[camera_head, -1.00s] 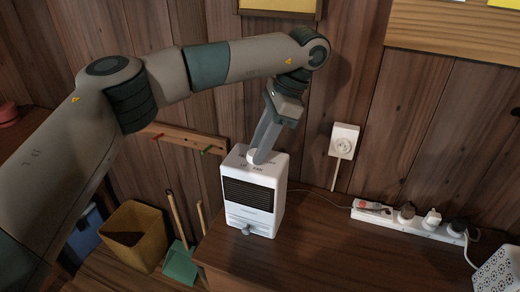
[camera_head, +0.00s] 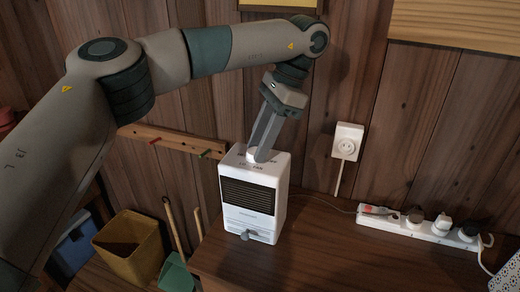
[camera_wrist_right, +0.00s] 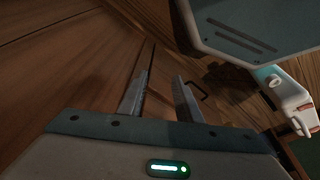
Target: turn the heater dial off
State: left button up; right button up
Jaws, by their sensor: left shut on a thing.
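The white heater (camera_head: 252,214) with a black front grille stands on the brown wooden top. Its white dial (camera_head: 251,156) is on the upper face and is mostly hidden behind my fingers. My left gripper (camera_head: 258,154) reaches down from above and is shut on the dial. The markings around the dial are too small to read, so I cannot tell its setting. My right gripper (camera_wrist_right: 162,80) shows in the right wrist view, with its fingers apart and nothing between them.
A white power strip (camera_head: 425,229) with several plugs lies at the right, and a wall socket (camera_head: 347,141) is behind. A peg rail (camera_head: 172,140) is on the wall. A yellow bin (camera_head: 131,250) and a green dustpan (camera_head: 176,274) stand lower left. The wooden top (camera_head: 330,255) is clear before the heater.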

pick_arm(q)
jog(key=shift+f, duration=0.15)
jog(key=n+b, duration=0.1)
jog(key=b, duration=0.4)
jog(key=shift+w, duration=0.1)
jog(key=shift+b, duration=0.85)
jog(key=shift+g+b, duration=0.3)
jog(key=shift+b, duration=0.05)
pick_arm(e)
jog(key=w+a+r+t+y, duration=0.3)
jog(key=w+a+t, duration=0.4)
jog(key=a, duration=0.2)
jog(key=shift+w+a+r+n+y, duration=0.15)
jog(key=shift+w+a+n+y, duration=0.15)
jog(key=shift+a+y, duration=0.1)
pick_arm(q)
jog(key=o, duration=1.1)
jog(key=shift+r, duration=0.2)
pick_arm(e)
jog(key=shift+s, duration=0.1)
